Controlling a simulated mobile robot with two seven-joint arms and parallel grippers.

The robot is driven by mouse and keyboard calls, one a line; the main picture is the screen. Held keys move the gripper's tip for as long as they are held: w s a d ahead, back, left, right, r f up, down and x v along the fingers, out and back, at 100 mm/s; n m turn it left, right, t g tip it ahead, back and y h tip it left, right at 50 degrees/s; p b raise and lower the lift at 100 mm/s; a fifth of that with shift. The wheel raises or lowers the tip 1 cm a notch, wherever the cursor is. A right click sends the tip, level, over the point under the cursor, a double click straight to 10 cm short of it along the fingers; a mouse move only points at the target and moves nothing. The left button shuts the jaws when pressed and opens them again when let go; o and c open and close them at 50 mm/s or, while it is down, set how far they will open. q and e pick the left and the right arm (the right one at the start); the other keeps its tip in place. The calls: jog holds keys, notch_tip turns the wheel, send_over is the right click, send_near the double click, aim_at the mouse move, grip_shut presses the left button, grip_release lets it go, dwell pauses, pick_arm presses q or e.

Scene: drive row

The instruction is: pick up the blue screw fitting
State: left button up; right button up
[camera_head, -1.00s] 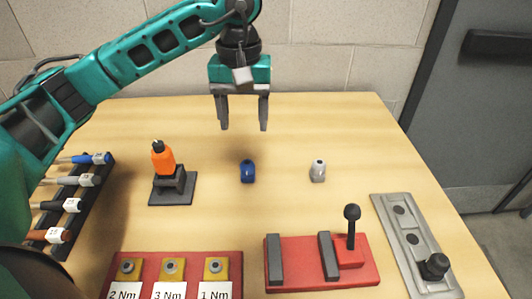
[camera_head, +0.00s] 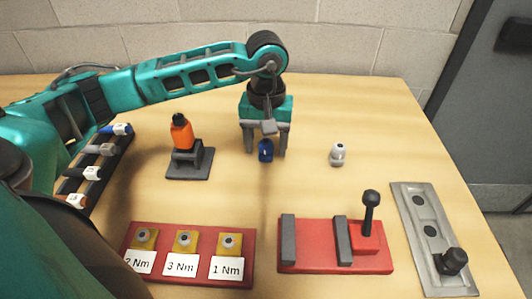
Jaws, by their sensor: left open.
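The blue screw fitting (camera_head: 265,151) is a small blue piece on the wooden table, near the middle of the head view. My left gripper (camera_head: 266,154) is over it, pointing down, with its two grey fingers apart, one on each side of the fitting. I cannot tell whether either finger touches it. My right gripper does not show.
A white-grey fitting (camera_head: 337,155) stands to the right. An orange-and-black tool on a dark stand (camera_head: 188,167) is to the left, beside a rack of several handled tools (camera_head: 98,172). In front are a red torque-labelled board (camera_head: 200,276), a red fixture (camera_head: 313,262) and a grey plate (camera_head: 418,258).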

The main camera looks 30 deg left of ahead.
pick_arm(q)
jog(key=shift+f, duration=0.4)
jog(key=shift+c, duration=0.2)
jog(key=c, duration=1)
jog(key=shift+r, duration=0.1)
